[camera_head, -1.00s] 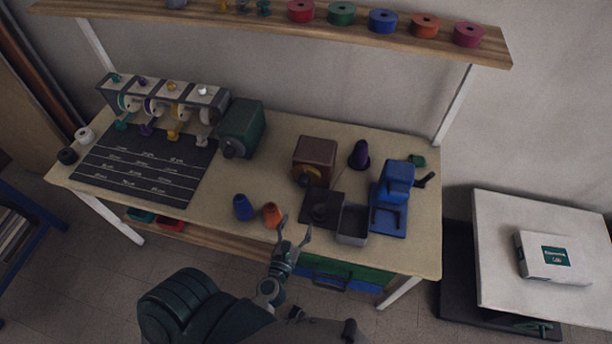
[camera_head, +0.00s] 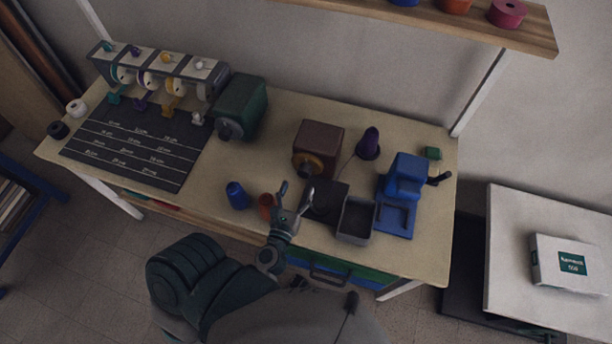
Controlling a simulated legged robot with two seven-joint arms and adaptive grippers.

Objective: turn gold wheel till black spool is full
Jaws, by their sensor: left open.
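The gold wheel (camera_head: 307,166) is on the front of a maroon box (camera_head: 322,140) at the middle of the bench. In front of it lies a dark square plate (camera_head: 331,193); a dark round shape on it is partly behind my gripper, and I cannot tell how full any spool there is. A small black spool (camera_head: 57,130) stands at the bench's far left end. My left gripper (camera_head: 296,190) is open and empty, fingers pointing up the picture, just below the gold wheel and apart from it. My right gripper is out of view.
A grey tray (camera_head: 355,219) and blue device (camera_head: 402,185) stand right. A purple cone (camera_head: 368,144) stands behind. The bench is clear between the green box (camera_head: 242,103) and maroon box.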

